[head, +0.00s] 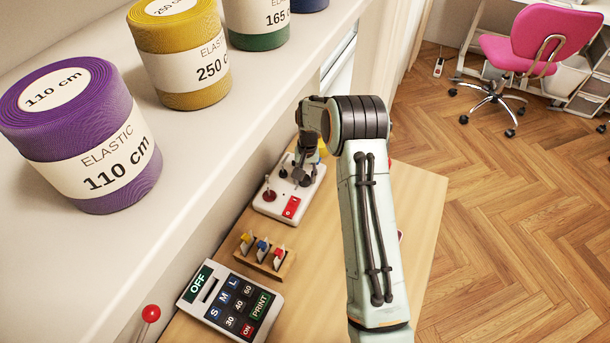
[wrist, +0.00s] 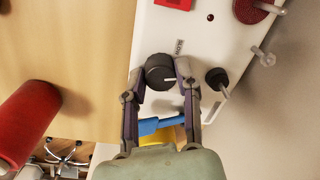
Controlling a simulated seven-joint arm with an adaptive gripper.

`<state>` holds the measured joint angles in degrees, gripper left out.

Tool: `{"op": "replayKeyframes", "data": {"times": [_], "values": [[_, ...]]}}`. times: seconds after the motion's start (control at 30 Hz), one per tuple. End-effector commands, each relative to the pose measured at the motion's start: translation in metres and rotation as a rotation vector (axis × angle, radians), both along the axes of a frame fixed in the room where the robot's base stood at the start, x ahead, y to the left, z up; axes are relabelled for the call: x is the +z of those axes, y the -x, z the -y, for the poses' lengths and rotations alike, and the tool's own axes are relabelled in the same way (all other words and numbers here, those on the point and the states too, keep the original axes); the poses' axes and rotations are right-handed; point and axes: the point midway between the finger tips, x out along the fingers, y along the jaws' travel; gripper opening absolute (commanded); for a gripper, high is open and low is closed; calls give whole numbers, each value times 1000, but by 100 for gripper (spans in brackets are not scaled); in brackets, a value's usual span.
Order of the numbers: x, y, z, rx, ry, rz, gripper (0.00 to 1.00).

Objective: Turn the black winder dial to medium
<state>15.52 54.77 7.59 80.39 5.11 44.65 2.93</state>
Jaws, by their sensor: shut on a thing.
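The winder is a white box (head: 262,205) on the wooden table in the head view, and its white top (wrist: 205,30) fills much of the wrist view. The black winder dial (wrist: 158,70) is round, with a short white mark on its lower right side in the wrist view. My gripper (wrist: 160,80) is shut on this dial, one finger on each side. In the head view my gripper (head: 300,172) is over the winder and the held dial is hard to make out.
A second black knob (wrist: 217,78) stands close to the right finger. The winder also bears a red switch (head: 291,206) and a red round part (head: 269,195). A white label machine (head: 232,300) and a wooden holder (head: 265,258) lie nearer. A shelf with elastic rolls (head: 85,130) runs along the left.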

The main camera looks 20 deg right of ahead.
Motion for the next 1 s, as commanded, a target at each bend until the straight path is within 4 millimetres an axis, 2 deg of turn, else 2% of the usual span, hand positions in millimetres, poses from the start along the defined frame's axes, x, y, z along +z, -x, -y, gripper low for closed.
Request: {"op": "replayKeyframes", "data": {"times": [0.4, 0.97, 1.0], "values": [[0, 0, 0, -201, 0, -1, 0], [0, 1, 0, -232, 0, -2, 0], [0, 1, 0, -232, 0, -2, 37]]}}
